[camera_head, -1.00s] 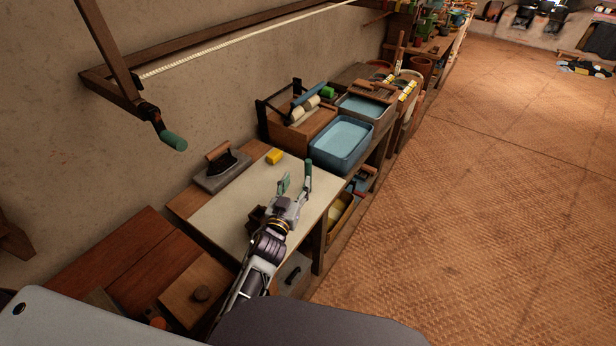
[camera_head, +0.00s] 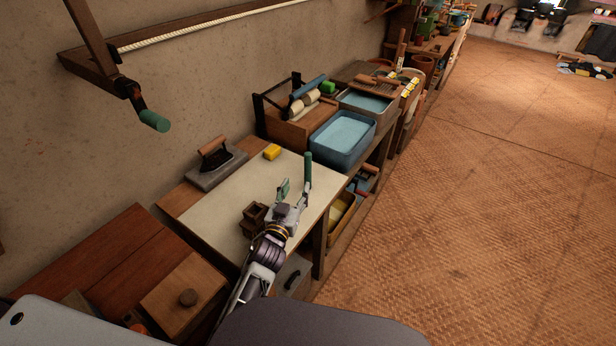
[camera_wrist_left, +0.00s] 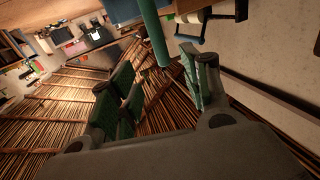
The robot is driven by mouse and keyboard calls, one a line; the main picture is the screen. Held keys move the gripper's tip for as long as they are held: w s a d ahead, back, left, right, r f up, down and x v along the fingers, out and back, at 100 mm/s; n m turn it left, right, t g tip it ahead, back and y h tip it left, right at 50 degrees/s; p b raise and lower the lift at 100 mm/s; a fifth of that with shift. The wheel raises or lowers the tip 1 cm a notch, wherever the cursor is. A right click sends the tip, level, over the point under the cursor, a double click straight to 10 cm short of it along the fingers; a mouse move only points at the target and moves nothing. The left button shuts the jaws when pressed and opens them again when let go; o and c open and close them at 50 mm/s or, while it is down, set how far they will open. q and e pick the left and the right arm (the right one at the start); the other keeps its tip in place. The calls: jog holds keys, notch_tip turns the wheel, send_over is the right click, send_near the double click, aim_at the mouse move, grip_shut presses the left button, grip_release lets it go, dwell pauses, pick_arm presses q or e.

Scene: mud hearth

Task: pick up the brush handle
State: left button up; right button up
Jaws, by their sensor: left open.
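A green upright rod, which I take for the brush handle (camera_head: 308,168), rises beside my left gripper (camera_head: 295,190) above the right edge of the pale board. No bristles show, and its lower end is hidden behind the gripper. In the left wrist view the green handle (camera_wrist_left: 152,32) comes down from the top edge, and its free end lies in line with the gap between the fingers. My left gripper (camera_wrist_left: 163,90) is open there, with nothing clamped between its green pads. I cannot tell whether a finger touches the handle. My right gripper is not in view.
The pale board (camera_head: 222,205) holds a yellow block (camera_head: 272,152) and a small brown box (camera_head: 254,214). A flat iron (camera_head: 215,160) stands at its back left. A blue basin (camera_head: 342,138) and a wooden roller box (camera_head: 300,115) stand beyond. The floor (camera_head: 480,200) is clear.

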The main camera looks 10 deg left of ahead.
aim_at(307, 166)
pick_arm(q)
jog(key=shift+w, duration=0.2)
dwell(0.4)
jog(key=shift+w+d+f, duration=0.1)
jog(key=shift+w+d, duration=0.1)
jog(key=shift+w, duration=1.9)
jog(key=shift+w+d, duration=0.15)
jog(key=shift+w, duration=1.9)
jog(key=shift+w+d+f, duration=0.1)
jog(key=shift+w, duration=1.2)
jog(key=shift+w+d+f, duration=0.1)
jog(key=shift+w, duration=1.15)
jog(key=shift+c, duration=0.5)
grip_shut()
